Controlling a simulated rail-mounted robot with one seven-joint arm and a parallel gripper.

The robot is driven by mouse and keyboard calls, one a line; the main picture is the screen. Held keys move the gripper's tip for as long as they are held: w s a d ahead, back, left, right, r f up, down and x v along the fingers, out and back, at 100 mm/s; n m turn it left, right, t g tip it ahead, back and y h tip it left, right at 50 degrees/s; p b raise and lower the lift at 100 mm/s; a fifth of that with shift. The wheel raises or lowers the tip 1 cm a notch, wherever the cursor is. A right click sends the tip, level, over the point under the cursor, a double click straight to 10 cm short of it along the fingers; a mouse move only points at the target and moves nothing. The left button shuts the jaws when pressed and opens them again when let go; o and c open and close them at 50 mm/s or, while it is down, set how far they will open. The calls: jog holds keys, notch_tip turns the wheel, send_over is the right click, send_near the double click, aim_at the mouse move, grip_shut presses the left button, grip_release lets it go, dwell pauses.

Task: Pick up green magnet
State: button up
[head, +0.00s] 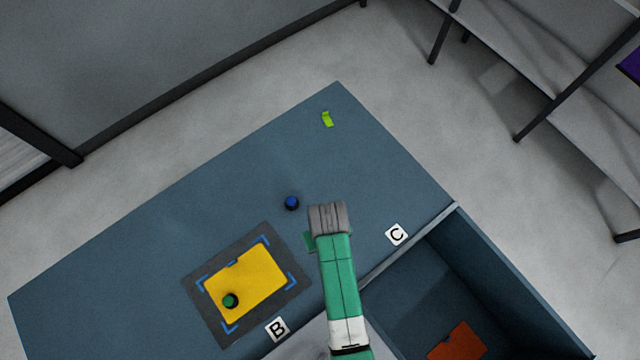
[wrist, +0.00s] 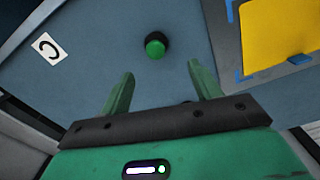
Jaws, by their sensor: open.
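A green magnet (wrist: 155,45) with a dark base stands on the bare blue table in the wrist view. It lies just beyond my gripper's fingertips, roughly in line with the gap between them, and apart from them. My gripper (wrist: 160,70) is open and empty. In the head view my green arm covers this spot, and only a bit of one green finger shows. Another green magnet (head: 230,300) sits on the yellow sheet (head: 258,275) at the left.
A blue magnet (head: 291,203) stands left of my wrist. The yellow sheet lies on a dark mat (head: 205,320). Labels B (head: 277,329) and C (head: 396,235) lie near the front. A sunken bin (head: 400,300) holds an orange sheet (head: 457,342). A lime piece (head: 327,119) lies at the far end.

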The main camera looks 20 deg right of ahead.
jog(key=shift+s+f, duration=0.35)
jog(key=f, duration=0.4)
jog(key=f+b, duration=0.1)
jog(key=f, duration=0.2)
jog(key=shift+d+f, duration=0.1)
jog(key=shift+d, duration=0.15)
jog(key=shift+c, duration=0.4)
jog(key=c, duration=1)
